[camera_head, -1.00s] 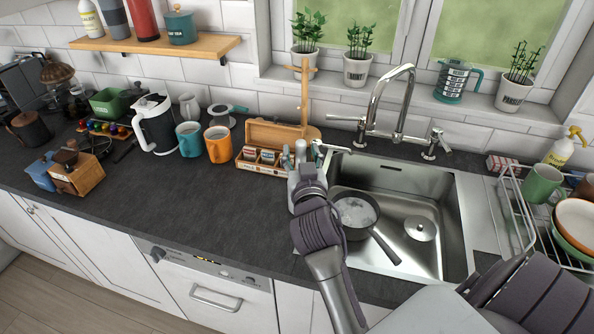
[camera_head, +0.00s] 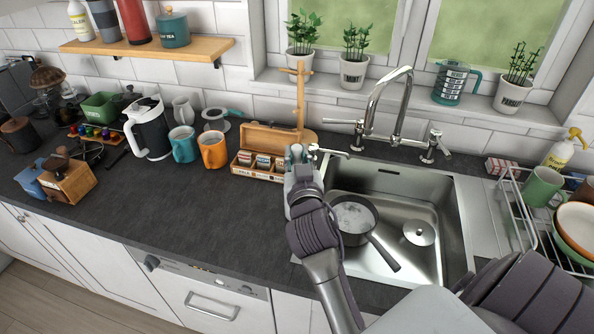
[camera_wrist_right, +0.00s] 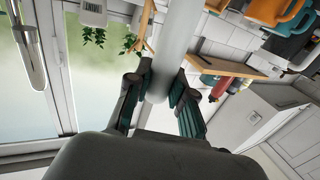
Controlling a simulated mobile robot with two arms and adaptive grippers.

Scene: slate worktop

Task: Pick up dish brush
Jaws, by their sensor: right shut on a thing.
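My right gripper (camera_head: 300,155) is at the left edge of the sink in the head view, mostly hidden behind its own wrist. In the right wrist view its teal-padded fingers (camera_wrist_right: 160,84) are closed around a smooth pale grey rod, taken as the handle of the dish brush (camera_wrist_right: 180,35). The rod runs up out of the top of that picture, so its bristle end does not show there. In the head view the brush cannot be told apart clearly from the gripper. My left gripper is not in view.
The sink (camera_head: 455,230) holds a pan (camera_head: 352,218) with its handle toward the front. The tap (camera_head: 400,90) stands behind. A wooden box (camera_head: 262,165) and an orange mug (camera_head: 213,150) are to the left. A dish rack (camera_head: 515,215) is right. The front left worktop is clear.

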